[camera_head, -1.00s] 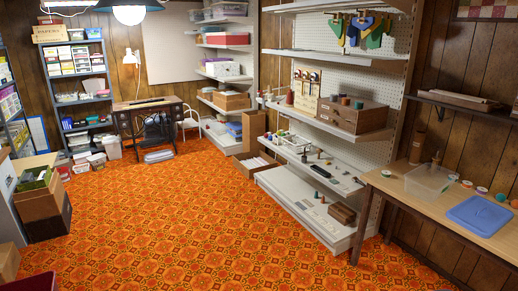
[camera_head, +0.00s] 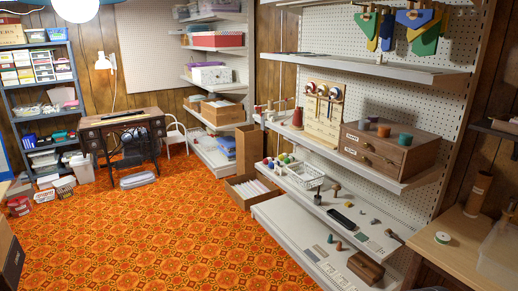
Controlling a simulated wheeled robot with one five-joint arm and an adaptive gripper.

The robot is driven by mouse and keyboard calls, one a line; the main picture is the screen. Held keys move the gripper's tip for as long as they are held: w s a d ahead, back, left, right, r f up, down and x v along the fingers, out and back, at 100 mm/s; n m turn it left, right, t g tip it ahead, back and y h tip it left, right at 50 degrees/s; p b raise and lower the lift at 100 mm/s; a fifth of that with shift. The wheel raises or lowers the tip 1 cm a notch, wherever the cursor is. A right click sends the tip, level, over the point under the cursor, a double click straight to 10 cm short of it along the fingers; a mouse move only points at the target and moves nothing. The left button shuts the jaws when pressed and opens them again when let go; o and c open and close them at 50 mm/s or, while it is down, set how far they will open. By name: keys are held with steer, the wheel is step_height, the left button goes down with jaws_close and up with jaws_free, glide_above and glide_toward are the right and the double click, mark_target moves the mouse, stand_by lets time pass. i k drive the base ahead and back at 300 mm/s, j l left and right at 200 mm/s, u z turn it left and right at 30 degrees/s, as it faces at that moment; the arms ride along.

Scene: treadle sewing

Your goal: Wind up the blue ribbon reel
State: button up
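A pale wooden board (camera_head: 323,122) stands on the middle shelf of the pegboard unit. Several small round reels sit along its top with strips hanging below them. They are too small for me to tell which one is the blue ribbon reel. A small white roll with a green centre (camera_head: 443,238) lies on the wooden table at the right. My gripper is not in view.
A brown drawer box (camera_head: 376,152) with spools on top stands right of the board. A white wire basket (camera_head: 303,174) and small items lie on the shelf below. The wooden table (camera_head: 447,262) juts in at lower right. The orange patterned floor (camera_head: 150,235) is open.

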mark_target(335, 93)
steer(key=i, duration=1.95)
